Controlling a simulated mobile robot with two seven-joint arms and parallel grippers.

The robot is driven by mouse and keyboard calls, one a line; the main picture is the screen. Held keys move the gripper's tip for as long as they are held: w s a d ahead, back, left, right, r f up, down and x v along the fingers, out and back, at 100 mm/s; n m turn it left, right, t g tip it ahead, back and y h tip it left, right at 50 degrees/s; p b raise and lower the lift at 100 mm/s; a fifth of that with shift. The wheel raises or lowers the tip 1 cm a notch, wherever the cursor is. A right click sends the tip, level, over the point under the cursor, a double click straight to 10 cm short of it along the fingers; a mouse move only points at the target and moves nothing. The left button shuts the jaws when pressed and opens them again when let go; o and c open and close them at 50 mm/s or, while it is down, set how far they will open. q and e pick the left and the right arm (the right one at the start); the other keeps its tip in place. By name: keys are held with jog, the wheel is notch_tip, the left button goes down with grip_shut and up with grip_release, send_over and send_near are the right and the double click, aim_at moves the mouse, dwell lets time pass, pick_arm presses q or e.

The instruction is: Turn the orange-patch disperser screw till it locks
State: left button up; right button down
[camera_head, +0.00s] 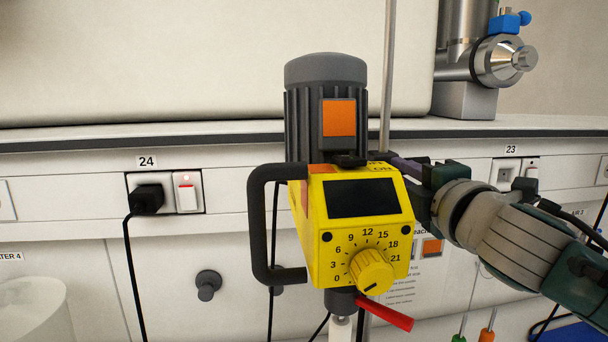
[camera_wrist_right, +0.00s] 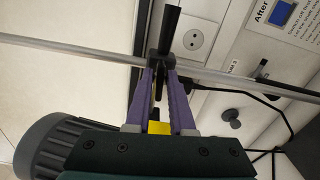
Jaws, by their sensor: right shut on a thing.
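The disperser has a yellow control head (camera_head: 330,240) with a dark display and a dial, below a dark grey motor (camera_head: 325,75) bearing an orange patch (camera_head: 339,118). It hangs by an upright metal rod (camera_head: 388,70). My right gripper (camera_wrist_right: 160,72) has its purple fingers shut on a dark screw at the clamp on the rod; the fingers partly hide the screw. A black bar (camera_wrist_right: 172,22) sticks out beyond the fingertips in the right wrist view. In the head view my right arm reaches in from the right, behind the yellow head. My left gripper is not in view.
A black handle (camera_head: 258,225) juts out left of the yellow head, and a red lever (camera_head: 384,313) below it. A plugged-in socket 24 (camera_head: 165,194) is on the left, with a hanging cable. A steel device with a blue knob (camera_head: 506,22) stands at upper right.

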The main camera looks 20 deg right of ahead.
jog(key=shift+m, duration=0.6)
jog(key=c, duration=0.8)
grip_release()
jog(key=shift+o, duration=0.2)
jog(key=shift+f, duration=0.1)
jog(key=b+v, duration=0.2)
jog(key=v, duration=0.8)
jog(key=shift+d, duration=0.1)
